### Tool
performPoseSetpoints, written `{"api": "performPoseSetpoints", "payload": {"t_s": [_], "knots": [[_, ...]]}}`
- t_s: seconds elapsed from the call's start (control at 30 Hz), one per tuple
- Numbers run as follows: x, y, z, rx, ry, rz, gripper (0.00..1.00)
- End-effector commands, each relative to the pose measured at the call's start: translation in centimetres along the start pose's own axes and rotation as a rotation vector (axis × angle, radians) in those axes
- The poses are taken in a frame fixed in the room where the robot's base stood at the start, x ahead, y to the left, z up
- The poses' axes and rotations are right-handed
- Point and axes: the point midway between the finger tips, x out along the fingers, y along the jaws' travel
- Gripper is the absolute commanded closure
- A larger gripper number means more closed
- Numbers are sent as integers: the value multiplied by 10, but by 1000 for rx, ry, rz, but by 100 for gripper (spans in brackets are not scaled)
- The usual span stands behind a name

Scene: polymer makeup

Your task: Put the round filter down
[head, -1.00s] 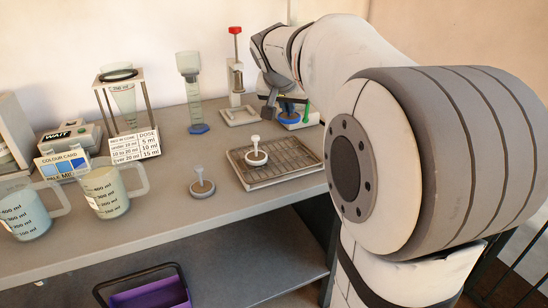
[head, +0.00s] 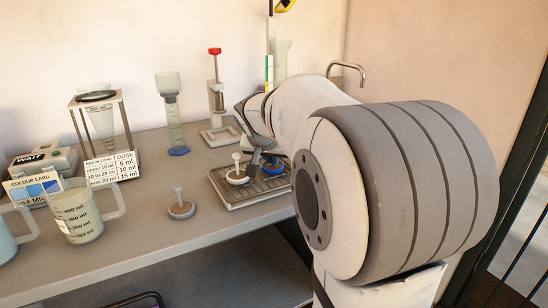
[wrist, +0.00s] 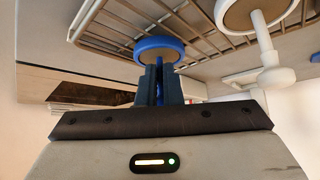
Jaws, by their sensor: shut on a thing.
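The round filter, a blue disc with a thin stem, is in my gripper (wrist: 160,82); the disc (wrist: 160,49) shows in the wrist view. In the head view my gripper (head: 256,166) points down over the right part of the wire-topped tray (head: 226,205), and part of the blue disc (head: 273,169) shows beside it. My fingers are shut on the stem. The disc is at the tray's wire grid, close to or touching it; I cannot tell which. A white-handled round piece (head: 237,174) stands on the tray to the left of it.
Another white-handled piece with a grey disc (head: 181,209) stands on the bench left of the tray. Behind are a clear cylinder with a blue foot (head: 172,120) and a red-topped stand (head: 217,95). Jugs and a label card (head: 113,170) stand at left.

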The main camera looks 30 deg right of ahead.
Motion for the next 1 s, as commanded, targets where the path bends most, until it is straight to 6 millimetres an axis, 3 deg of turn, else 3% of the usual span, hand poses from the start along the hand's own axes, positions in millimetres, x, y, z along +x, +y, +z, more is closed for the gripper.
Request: {"api": "performPoseSetpoints", "payload": {"t_s": [0.3,0.63,1.0], "knots": [[1,0,0,1,0,1,72],[-4,1,-4,1,0,1,72],[-79,1,-4,1,4,-1,72]]}}
